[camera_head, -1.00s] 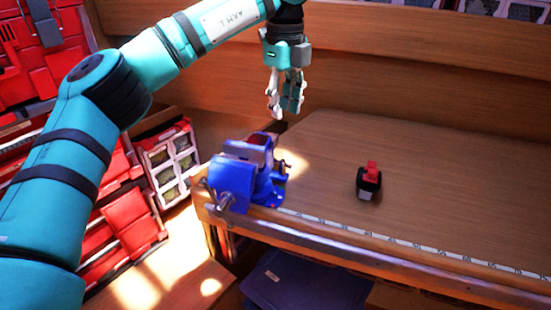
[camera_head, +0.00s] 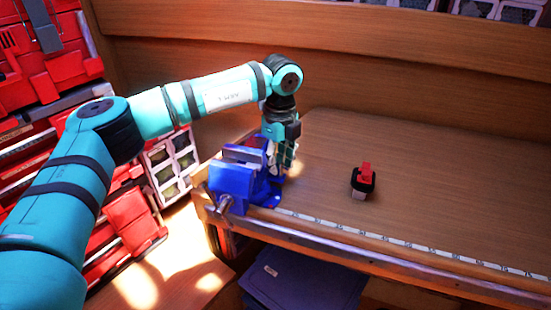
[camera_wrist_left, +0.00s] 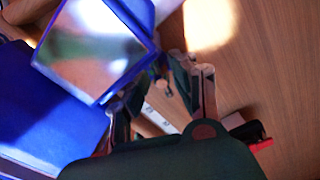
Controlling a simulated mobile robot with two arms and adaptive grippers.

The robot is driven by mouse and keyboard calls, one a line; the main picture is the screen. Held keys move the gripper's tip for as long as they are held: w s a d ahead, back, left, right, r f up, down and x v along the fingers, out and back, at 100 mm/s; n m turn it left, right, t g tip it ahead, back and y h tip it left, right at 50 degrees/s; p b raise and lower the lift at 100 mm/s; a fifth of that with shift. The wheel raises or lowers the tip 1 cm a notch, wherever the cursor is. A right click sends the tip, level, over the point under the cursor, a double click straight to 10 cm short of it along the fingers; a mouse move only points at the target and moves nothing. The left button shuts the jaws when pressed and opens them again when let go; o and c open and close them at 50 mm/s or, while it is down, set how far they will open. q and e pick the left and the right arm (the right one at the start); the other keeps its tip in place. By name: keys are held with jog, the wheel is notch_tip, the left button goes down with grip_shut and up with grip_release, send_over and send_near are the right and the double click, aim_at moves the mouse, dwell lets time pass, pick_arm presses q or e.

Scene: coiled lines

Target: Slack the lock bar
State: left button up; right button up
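The blue vise (camera_head: 232,186) is fixed at the left front corner of the workbench, with a metal handle (camera_head: 222,206) at its front. My left gripper (camera_head: 281,165) points down just right of the vise's back part, low near the bench top. In the left wrist view its fingers (camera_wrist_left: 162,97) stand apart. A small dark bar with a rounded end (camera_wrist_left: 161,82) shows beyond and between them, beside the vise; it may be the lock bar, and I cannot tell whether a finger touches it. The vise body (camera_wrist_left: 50,125) fills the left of that view. My right gripper is out of view.
A small black and red object (camera_head: 363,180) stands on the wooden bench (camera_head: 440,190), right of the vise. A measuring strip (camera_head: 400,242) runs along the front edge. Red cases and drawers (camera_head: 30,65) fill the left. The bench's right side is clear.

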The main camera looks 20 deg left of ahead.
aim_at(278, 162)
pick_arm(q)
grip_shut()
jog(key=shift+f+m+b, duration=0.15)
jog(key=shift+m+b, duration=0.35)
jog(key=shift+b, duration=0.15)
grip_release()
jog(key=shift+r, duration=0.25)
notch_tip(278, 162, up, 12)
jog(key=shift+s+a, duration=0.1)
